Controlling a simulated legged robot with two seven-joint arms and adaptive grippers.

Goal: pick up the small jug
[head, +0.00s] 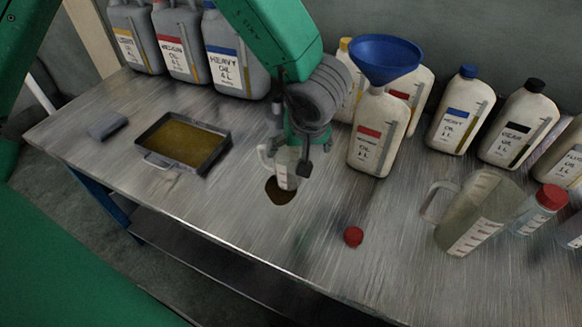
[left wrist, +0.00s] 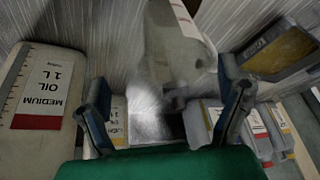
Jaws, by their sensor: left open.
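The small jug (head: 284,170), pale and translucent with a handle on its left, stands upright on the metal table beside a dark brown oil spot (head: 279,192). My left gripper (head: 301,158) comes down from above, right at the jug, and covers part of it. In the left wrist view my left gripper (left wrist: 165,95) has its two fingers wide apart. A blurred, translucent jug shape (left wrist: 178,48) lies ahead of and between them. I cannot tell whether a finger touches it. My right gripper is not in view.
A medium oil bottle (head: 377,140) with a blue funnel (head: 386,58) stands close to the right of the gripper. A large jug (head: 482,212) and a red cap (head: 353,236) are farther right. An oil tray (head: 183,141) lies left. The table's front middle (head: 215,205) is clear.

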